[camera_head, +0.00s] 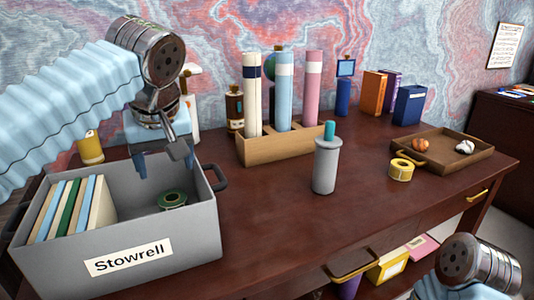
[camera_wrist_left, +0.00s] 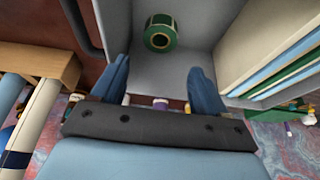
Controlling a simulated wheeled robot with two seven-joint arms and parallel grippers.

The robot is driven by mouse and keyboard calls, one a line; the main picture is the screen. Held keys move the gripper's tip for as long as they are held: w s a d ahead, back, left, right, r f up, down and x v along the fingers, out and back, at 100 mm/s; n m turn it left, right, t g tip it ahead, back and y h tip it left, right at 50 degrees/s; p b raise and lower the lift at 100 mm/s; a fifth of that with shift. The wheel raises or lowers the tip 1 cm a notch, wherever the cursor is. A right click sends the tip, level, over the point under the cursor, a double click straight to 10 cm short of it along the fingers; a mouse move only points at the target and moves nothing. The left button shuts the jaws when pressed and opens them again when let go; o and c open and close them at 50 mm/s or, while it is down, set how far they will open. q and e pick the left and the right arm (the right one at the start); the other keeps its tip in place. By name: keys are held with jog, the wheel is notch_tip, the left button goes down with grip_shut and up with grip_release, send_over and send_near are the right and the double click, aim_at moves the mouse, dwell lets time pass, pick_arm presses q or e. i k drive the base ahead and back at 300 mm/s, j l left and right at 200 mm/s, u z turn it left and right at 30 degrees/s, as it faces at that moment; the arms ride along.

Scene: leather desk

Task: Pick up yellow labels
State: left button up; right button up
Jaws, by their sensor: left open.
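A roll of yellow labels (camera_head: 401,169) lies on the dark desk at the right, just in front of the brown tray. My left gripper (camera_head: 164,163) is open and empty above the grey box marked "Stowrell" (camera_head: 205,245), far to the left of the yellow roll. In the left wrist view its two blue fingers (camera_wrist_left: 158,70) are spread apart over the box. A green roll (camera_head: 172,200) lies on the box floor and also shows in the left wrist view (camera_wrist_left: 160,32). Part of my right arm shows at the lower right, but its gripper is out of view.
Upright folders (camera_head: 72,207) fill the box's left side. A wooden holder with tall tubes (camera_head: 262,152) stands mid-desk, with a grey cylinder (camera_head: 326,168) in front. A brown tray (camera_head: 477,164) holds small items. The desk's front middle is clear.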

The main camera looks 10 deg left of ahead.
aim_at(399, 169)
jog(key=l+u, duration=0.5)
jog(key=l, duration=0.35)
jog(key=l+u, duration=0.25)
jog(key=l, duration=0.4)
jog(key=l+u, duration=0.15)
jog(key=l, duration=0.6)
jog(key=l+u, duration=0.15)
jog(key=l, duration=0.6)
jog(key=k, duration=0.05)
